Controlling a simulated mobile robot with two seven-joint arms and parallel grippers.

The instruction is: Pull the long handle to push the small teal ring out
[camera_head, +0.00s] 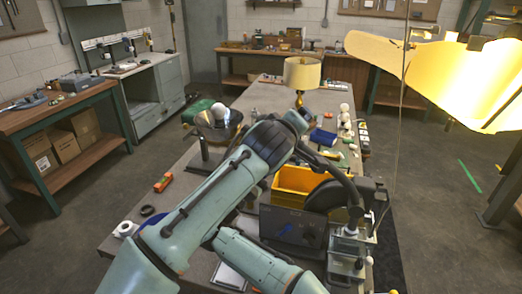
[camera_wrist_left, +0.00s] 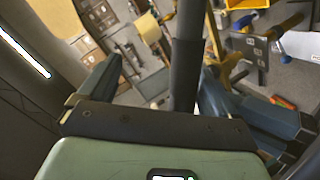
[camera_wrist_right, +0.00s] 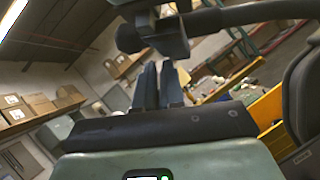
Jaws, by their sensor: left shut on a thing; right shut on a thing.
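A press (camera_head: 349,243) with grey metal plates stands at the near right of the bench. A long dark handle (camera_head: 329,168) curves up from it toward my arm. Neither set of fingertips can be made out in the head view. I cannot make out the small teal ring.
A yellow bin (camera_head: 297,182) and a black round machine part (camera_head: 340,197) are beside the press. A lamp with a beige shade (camera_head: 301,72) stands farther back. A red box (camera_head: 163,182) lies on the left side. My teal arm covers much of the near bench.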

